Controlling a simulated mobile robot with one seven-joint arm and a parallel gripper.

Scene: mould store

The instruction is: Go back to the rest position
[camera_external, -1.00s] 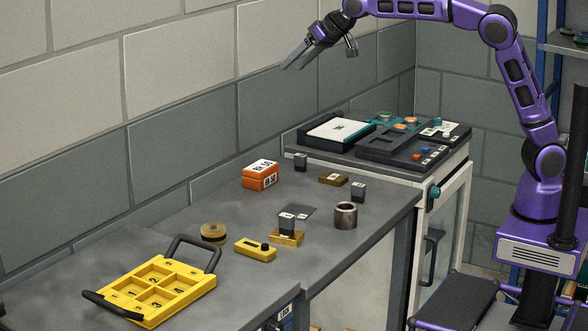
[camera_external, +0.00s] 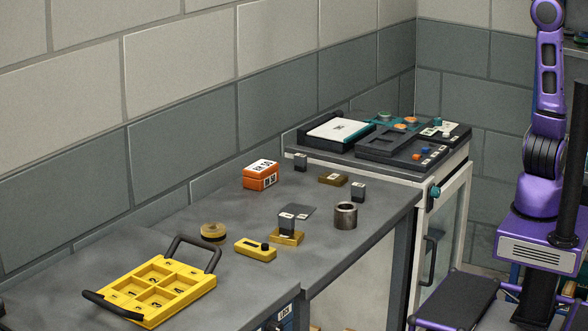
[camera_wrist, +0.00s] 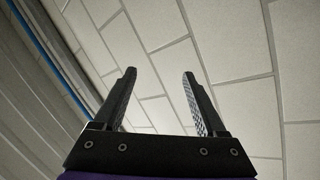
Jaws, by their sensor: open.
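My gripper (camera_wrist: 160,78) shows in the wrist view with its two dark fingers apart and nothing between them. In the external view my purple arm stands nearly upright at the right edge, away from the workbench. Its gripper end is out of that picture, past the top or right edge.
The grey workbench (camera_external: 217,276) holds a yellow tray (camera_external: 150,314), an orange box (camera_external: 260,175), a tape roll (camera_external: 213,232), a metal ring (camera_external: 345,216) and small dark blocks. A white cabinet (camera_external: 456,232) carries flat equipment on top. The space above the bench is clear.

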